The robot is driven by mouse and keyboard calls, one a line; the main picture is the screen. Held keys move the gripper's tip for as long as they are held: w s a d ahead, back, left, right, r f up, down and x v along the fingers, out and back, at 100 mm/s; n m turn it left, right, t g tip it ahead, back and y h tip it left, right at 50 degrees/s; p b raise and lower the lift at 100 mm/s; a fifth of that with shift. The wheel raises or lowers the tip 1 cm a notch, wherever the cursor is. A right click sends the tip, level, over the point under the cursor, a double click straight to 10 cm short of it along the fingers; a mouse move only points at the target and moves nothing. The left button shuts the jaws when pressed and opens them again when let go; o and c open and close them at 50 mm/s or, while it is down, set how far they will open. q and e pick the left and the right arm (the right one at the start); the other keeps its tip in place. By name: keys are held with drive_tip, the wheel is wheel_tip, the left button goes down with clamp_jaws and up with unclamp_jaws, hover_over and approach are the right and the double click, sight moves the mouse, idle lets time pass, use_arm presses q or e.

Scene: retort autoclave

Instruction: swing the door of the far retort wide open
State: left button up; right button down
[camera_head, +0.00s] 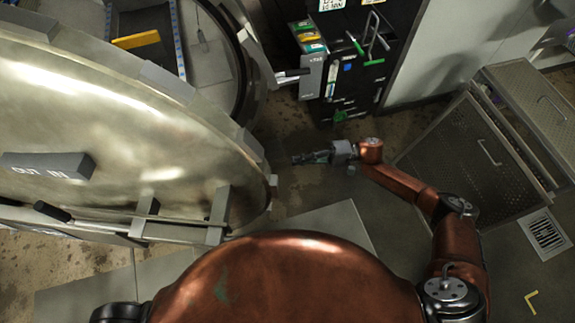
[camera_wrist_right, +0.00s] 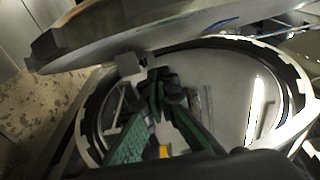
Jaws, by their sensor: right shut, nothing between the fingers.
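A large round metal retort door (camera_head: 110,125) fills the left of the head view, marked "OUT IN", with a bar handle (camera_head: 95,217) along its near edge. It stands ajar, apart from the retort's round mouth (camera_head: 240,70) behind it. I cannot tell from these views whether this is the far retort. In the wrist view the door's edge (camera_wrist_right: 160,38) crosses the top, with the mouth's toothed ring (camera_wrist_right: 295,80) below. My right gripper (camera_head: 308,157) is shut and empty, to the right of the door's edge and apart from it. Its green fingers (camera_wrist_right: 158,88) show over the mouth. My left gripper is out of view.
A dark control cabinet (camera_head: 350,60) with a lever stands behind my right gripper. Metal mesh crates (camera_head: 460,150) stand at the right, near a floor drain (camera_head: 545,235). A yellow block (camera_head: 135,40) lies inside the retort. Some floor is clear around my right gripper.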

drive_tip(key=s+a+p, duration=0.1)
drive_tip(key=s+a, duration=0.4)
drive_tip(key=a, duration=0.4)
drive_tip(key=shift+a, duration=0.15)
drive_tip(key=shift+s, duration=0.1)
